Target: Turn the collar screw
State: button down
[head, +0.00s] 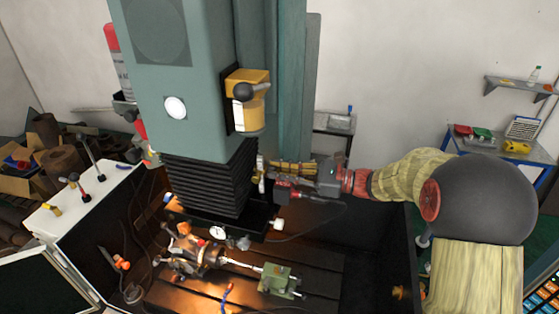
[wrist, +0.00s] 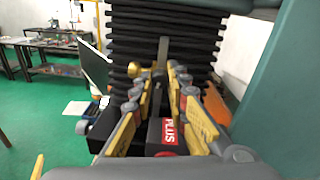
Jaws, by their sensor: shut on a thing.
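My gripper (wrist: 161,82) reaches left in front of the black bellows, high above the machine table; in the head view my gripper (head: 268,167) is at the column's right side. Its yellow fingers are closed on a slim grey metal bar (wrist: 162,52) that stands upright between the fingertips. The bar's lower part is hidden by the fingers. The indexing chuck (head: 190,252) sits on the table at lower left, well below and apart from my gripper. The collar screw is too small to make out.
A green tailstock block (head: 278,279) stands right of the chuck on the slotted table (head: 325,262). A dial gauge (head: 218,232) hangs near the chuck. The black bellows (head: 205,185) and green column (head: 185,65) stand close to my gripper. The table's right part is free.

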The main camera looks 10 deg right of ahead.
jog(key=shift+m+p, duration=2)
jog(key=shift+p, duration=0.1)
jog(key=c, duration=1.8)
grip_release()
jog(key=shift+c, duration=0.2)
jog(key=shift+o, duration=0.6)
jog(key=shift+d, duration=0.15)
jog(key=v, duration=1.1)
jog(key=shift+s+d+f, duration=0.15)
jog(key=shift+d, duration=0.2)
jog(key=shift+a, duration=0.1)
